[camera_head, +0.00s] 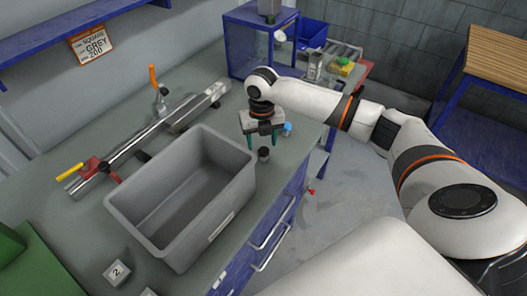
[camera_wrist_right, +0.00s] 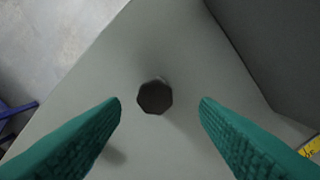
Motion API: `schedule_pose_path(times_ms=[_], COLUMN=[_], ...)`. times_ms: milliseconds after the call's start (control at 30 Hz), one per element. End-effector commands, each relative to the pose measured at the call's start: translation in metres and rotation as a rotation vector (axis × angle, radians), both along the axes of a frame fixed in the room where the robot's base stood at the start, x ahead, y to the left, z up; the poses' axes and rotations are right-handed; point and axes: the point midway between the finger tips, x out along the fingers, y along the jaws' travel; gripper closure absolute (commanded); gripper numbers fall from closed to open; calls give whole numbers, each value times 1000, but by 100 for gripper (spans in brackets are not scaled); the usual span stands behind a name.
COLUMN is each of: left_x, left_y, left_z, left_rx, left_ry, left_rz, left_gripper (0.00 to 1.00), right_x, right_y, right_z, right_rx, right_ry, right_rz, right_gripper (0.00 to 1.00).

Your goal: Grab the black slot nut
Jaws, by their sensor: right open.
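The black slot nut (camera_head: 263,154) stands on the grey table top, between the grey bin and the table's right edge. In the right wrist view the nut (camera_wrist_right: 154,97) is a dark many-sided piece in the gap between the fingertips. My right gripper (camera_head: 262,142) has green fingers and is open just above the nut. In the wrist view its fingertips (camera_wrist_right: 161,103) lie on either side of the nut with clear space between. No contact shows. My left gripper is not in view.
An empty grey bin (camera_head: 231,195) stands left of the nut. A small blue piece (camera_head: 287,129) lies behind, near the table's right edge. A metal rail (camera_head: 150,131) with a red clamp lies further left. A numbered block (camera_head: 115,273) sits at the front.

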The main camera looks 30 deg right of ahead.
Motion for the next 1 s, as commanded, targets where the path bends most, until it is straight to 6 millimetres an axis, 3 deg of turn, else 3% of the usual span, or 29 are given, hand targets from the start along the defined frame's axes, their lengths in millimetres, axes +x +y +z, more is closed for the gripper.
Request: schedule_pose_path(times_ms=[300,600,900,1000], left_x=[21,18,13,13], left_y=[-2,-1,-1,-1], left_z=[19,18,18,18], left_rx=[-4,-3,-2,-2], left_ry=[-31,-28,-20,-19], left_rz=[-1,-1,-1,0], left_gripper=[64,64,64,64], right_x=[-5,-5,-5,-4], right_y=[-3,-4,-4,-4], right_z=[-42,-49,-49,-49], right_rx=[0,-2,-2,-2], right_ry=[2,1,1,1], right_rz=[1,1,1,1], right_gripper=[44,44,92,93])
